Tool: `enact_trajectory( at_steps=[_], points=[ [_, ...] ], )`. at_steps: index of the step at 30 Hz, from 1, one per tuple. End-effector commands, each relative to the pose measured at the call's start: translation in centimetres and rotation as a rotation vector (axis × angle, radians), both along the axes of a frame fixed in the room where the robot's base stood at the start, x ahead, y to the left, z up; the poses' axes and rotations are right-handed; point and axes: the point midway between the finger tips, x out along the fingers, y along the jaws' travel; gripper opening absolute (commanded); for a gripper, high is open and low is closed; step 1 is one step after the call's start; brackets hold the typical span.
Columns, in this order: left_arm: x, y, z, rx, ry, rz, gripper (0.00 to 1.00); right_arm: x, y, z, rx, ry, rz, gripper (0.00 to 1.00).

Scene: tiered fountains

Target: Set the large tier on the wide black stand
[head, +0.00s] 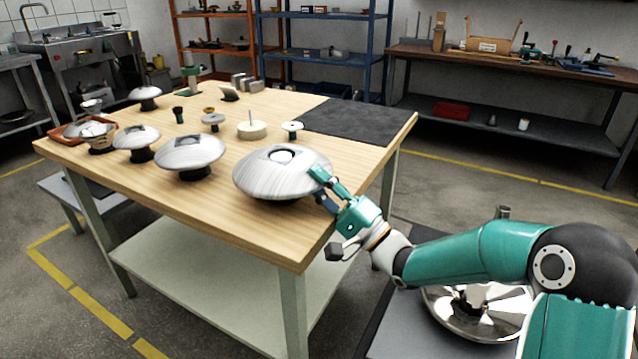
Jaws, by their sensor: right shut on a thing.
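The large tier (265,182), a wide silver dome with a dark patch and a pale round knob on top, is at the near right part of the wooden table. My right gripper (322,181) is shut on its right rim. A thin dark band shows under the tier's lower edge; I cannot tell whether this is the wide black stand or shadow. A smaller silver tier (190,150) sits on a black stand (196,174) just left of it, apart from it. My left gripper is not in view.
More silver tiers (137,136) on black bases and a tray (70,130) stand to the left. A white disc (252,131) and small fittings lie behind the large tier. A dark mat (355,119) lies bare at the back right. A chrome bowl (465,322) is low at right.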

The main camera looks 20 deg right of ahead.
Motion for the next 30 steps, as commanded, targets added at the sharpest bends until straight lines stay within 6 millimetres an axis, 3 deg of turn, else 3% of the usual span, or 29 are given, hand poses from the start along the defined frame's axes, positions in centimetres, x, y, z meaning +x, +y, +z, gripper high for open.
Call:
enact_trajectory(
  at_steps=[17,18,23,30],
  points=[
    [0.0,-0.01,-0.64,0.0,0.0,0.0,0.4,0.01,0.56,-0.81,0.002,0.01,0.011,0.0],
    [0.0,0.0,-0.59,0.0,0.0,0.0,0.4,0.01,0.58,-0.78,0.002,0.011,0.012,0.29],
    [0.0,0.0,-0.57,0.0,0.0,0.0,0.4,0.03,0.63,-0.86,0.002,0.013,0.013,0.55],
    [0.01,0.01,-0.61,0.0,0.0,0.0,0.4,0.05,0.62,-1.02,0.002,0.016,0.013,0.55]
  ],
)
